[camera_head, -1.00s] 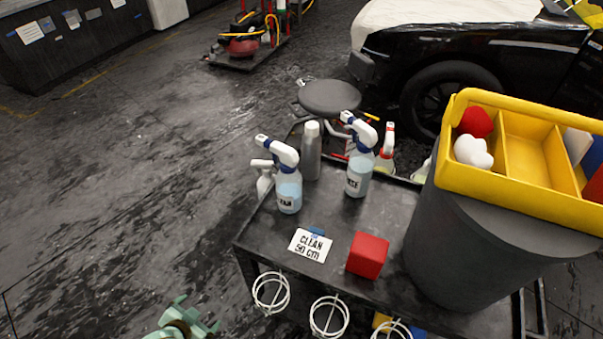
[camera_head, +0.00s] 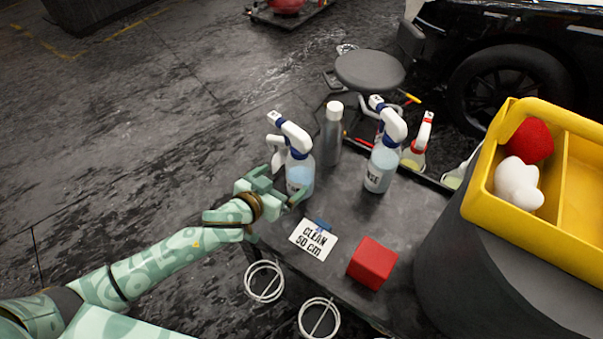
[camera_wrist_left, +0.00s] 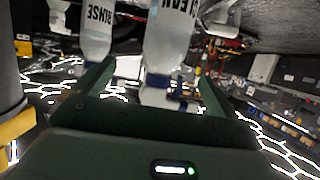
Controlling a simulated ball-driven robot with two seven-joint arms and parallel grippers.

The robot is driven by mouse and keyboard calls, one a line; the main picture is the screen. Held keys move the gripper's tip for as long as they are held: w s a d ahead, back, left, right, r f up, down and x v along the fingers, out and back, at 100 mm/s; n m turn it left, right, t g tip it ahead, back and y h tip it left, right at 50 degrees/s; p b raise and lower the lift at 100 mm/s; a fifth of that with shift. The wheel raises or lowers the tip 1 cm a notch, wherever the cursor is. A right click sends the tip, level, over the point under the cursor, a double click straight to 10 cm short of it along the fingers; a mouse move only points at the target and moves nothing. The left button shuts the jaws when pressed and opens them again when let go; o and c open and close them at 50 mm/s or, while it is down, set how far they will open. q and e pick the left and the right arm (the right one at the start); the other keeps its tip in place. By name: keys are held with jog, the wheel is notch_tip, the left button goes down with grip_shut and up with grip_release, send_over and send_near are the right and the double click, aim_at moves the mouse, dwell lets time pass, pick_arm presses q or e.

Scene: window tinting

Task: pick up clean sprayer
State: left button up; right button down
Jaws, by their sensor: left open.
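The clean sprayer (camera_head: 300,171), a clear bottle of pale blue liquid with a white and blue spray head, stands upright near the cart's left edge. My left gripper (camera_head: 284,181) is open right beside it, at the height of its body, and partly covers its label. In the left wrist view, which looks upside down, the bottle marked CLEAN (camera_wrist_left: 170,42) shows between and beyond the open fingers (camera_wrist_left: 157,78). I cannot tell whether they touch it. The similar rinse sprayer (camera_head: 381,165) stands to the right; its RINSE label shows in the wrist view (camera_wrist_left: 97,28). My right gripper is out of view.
A grey bottle (camera_head: 331,134) stands just behind the clean sprayer. A CLEAN 50 cm card (camera_head: 313,241) and a red cube (camera_head: 372,263) lie in front on the dark cart. A grey bin (camera_head: 462,265) and yellow organiser (camera_head: 480,205) take up the right.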

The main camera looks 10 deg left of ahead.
aim_at(295, 172)
pick_arm(q)
jog(key=b+x, duration=0.2)
jog(key=x, duration=0.4)
jog(key=shift+f, duration=0.15)
jog(key=b+x, duration=0.2)
jog(key=x, duration=0.3)
jog(key=shift+w+a+f+b, duration=0.15)
jog(key=shift+w+a+b, duration=0.15)
jog(key=shift+a+b, duration=0.1)
jog(key=shift+d, duration=0.1)
jog(key=shift+r, duration=0.2)
jog(key=shift+c, duration=0.4)
jog(key=c, duration=1)
jog(key=shift+c, duration=1.2)
jog(key=shift+r, duration=0.1)
